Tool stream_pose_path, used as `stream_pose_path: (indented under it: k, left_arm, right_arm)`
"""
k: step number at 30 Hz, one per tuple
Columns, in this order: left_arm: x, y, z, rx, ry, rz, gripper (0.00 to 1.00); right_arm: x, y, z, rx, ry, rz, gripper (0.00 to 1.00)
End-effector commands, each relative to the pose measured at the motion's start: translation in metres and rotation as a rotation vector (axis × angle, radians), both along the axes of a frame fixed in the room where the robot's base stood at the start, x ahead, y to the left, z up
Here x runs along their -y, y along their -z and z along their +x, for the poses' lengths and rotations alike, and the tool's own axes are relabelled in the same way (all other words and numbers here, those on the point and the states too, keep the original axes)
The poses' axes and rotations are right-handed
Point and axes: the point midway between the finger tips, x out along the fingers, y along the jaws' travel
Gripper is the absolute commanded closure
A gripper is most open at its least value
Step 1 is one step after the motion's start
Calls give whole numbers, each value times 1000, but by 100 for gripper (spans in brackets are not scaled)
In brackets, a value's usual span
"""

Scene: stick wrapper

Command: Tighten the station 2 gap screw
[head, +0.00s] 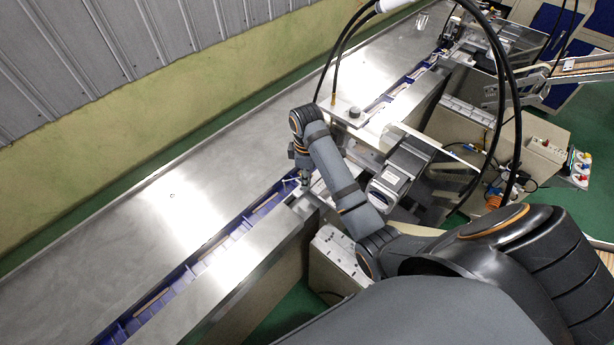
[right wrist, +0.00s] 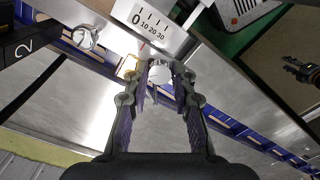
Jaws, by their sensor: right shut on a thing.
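My right arm reaches across to the station on the conveyor in the head view, with the right gripper (head: 303,179) pointing down at the rail's edge and small there. In the right wrist view the gripper (right wrist: 160,80) has its two fingers closed around a round, pale metal screw head (right wrist: 160,72), the gap screw. The fingers partly hide it. A white scale plate (right wrist: 152,22) marked 0, 10, 20, 30 lies just beyond the fingertips. A black block (right wrist: 28,42) with a "2" on it is at the upper left.
A blue-edged conveyor channel (head: 205,252) runs diagonally past the gripper. A metal ring (right wrist: 85,37) lies left of the fingers. A grey motor unit (head: 396,172) stands right of the forearm. Black cables (head: 512,110) arch above. The steel table (head: 120,240) on the left is bare.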

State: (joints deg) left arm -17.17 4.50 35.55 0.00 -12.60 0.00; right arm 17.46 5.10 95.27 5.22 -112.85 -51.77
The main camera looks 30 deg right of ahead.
Motion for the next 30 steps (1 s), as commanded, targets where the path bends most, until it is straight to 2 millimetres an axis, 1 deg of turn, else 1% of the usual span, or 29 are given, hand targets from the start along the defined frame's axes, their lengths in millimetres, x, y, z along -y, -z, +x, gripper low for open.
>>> stream_pose_path:
  k: [5, 30]
  left_arm:
    - [-1, 0, -1, -2, 0, 1, 58]
    - [-1, 0, -1, -2, 1, 1, 58]
  right_arm:
    - [-1, -2, 2, 7, 133, 3, 100]
    - [-1, -4, 3, 12, 930, 5, 100]
